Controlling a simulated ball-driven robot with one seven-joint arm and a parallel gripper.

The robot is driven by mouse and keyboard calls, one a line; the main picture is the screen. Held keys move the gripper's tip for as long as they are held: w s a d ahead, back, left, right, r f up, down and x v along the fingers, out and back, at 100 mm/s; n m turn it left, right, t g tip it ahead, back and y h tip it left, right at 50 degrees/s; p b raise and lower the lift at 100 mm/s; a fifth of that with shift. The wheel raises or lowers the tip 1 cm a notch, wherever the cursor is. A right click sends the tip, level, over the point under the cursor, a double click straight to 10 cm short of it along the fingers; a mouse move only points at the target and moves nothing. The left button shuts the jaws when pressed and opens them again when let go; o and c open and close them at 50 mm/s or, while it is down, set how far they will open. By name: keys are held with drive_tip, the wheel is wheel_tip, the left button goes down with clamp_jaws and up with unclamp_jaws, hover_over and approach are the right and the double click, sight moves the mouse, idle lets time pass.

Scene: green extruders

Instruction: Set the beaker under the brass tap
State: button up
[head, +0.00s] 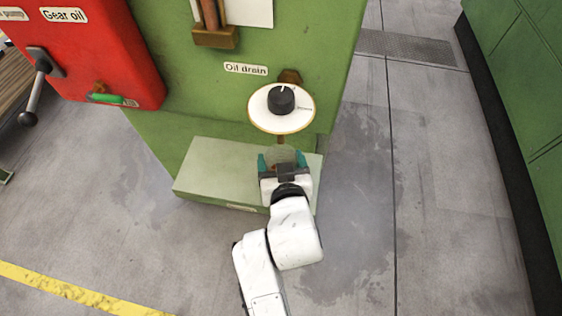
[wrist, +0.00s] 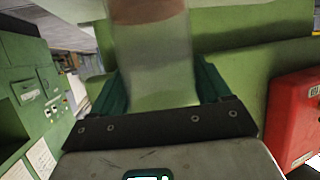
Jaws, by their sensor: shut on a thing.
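A clear, slightly frosted beaker (head: 281,152) is between the teal fingers of my gripper (head: 282,160), above the pale green ledge of the machine. In the wrist view the beaker (wrist: 152,60) stands between both fingers (wrist: 163,85), which are shut on it. The brass tap (head: 281,139) shows as a small brown piece just under the white dial, close above the beaker. A brown area shows at the beaker's top in the wrist view; I cannot tell whether it is the tap seen through the wall. Whether the beaker touches the ledge is hidden.
The white dial (head: 281,107) with a black knob juts out over my gripper, beside the "Oil drain" label (head: 246,69). The ledge (head: 222,172) is bare on the left. A red box (head: 85,60) with a lever is at left. Grey floor is open at right.

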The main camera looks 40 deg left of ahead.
drive_tip(key=shift+f, duration=0.25)
drive_tip(key=o, duration=1.2)
drive_tip(key=shift+r, duration=0.2)
drive_tip(key=p+v, duration=0.2)
drive_tip(key=v, duration=1)
drive_tip(key=shift+s+f, duration=0.1)
drive_tip(key=shift+d, duration=0.1)
